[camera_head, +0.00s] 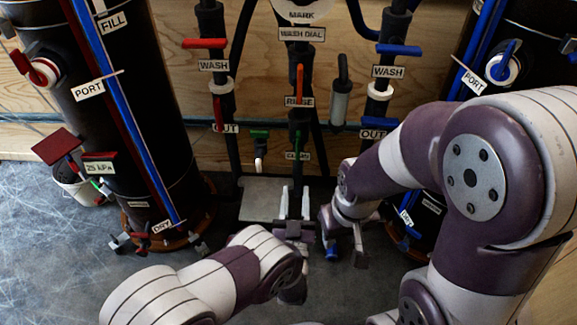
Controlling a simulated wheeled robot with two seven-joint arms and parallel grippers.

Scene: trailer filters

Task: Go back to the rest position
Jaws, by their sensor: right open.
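My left gripper (295,202) is in the lower middle of the head view, its arm coming in from the bottom left. Its two pale fingers point away from me and stand apart, with nothing seen between them. My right gripper (345,252) is just to the right of it, its arm coming in from the right. It points down and is open, with no held object visible. A small blue fitting (331,252) shows beside its left finger; I cannot tell if they touch.
A black filter cylinder (130,120) stands at left, another (520,35) at right, partly behind my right arm. Pipes with a red wash handle (204,43), a blue wash handle (399,50) and a rinse handle (300,85) run between them. A white bucket (75,182) stands at far left.

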